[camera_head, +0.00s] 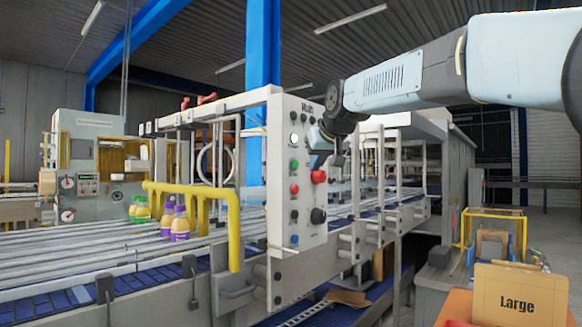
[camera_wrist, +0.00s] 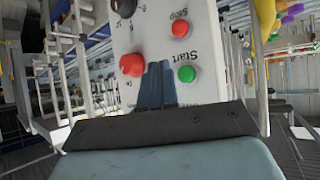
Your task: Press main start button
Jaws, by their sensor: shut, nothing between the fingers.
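The control panel (camera_head: 305,225) is a tall pale board at the front of the machine. Its green Start button (camera_head: 294,163) is in the left column, above a red Stop button (camera_head: 294,189). A larger red mushroom button (camera_head: 318,177) is to the right. My gripper (camera_head: 318,160) is in front of the panel, just above the mushroom button in this view. In the wrist view the panel is upside down. There the shut, empty fingers (camera_wrist: 160,72) are between the green Start button (camera_wrist: 187,74) and the red mushroom button (camera_wrist: 132,65). Whether they touch the panel cannot be told.
A black knob (camera_head: 318,215) is below the mushroom button. Yellow rails (camera_head: 190,190) and a conveyor with bottles (camera_head: 180,224) are left of the panel. A cardboard box marked Large (camera_head: 520,298) is at the lower right. My arm extends in from the upper right.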

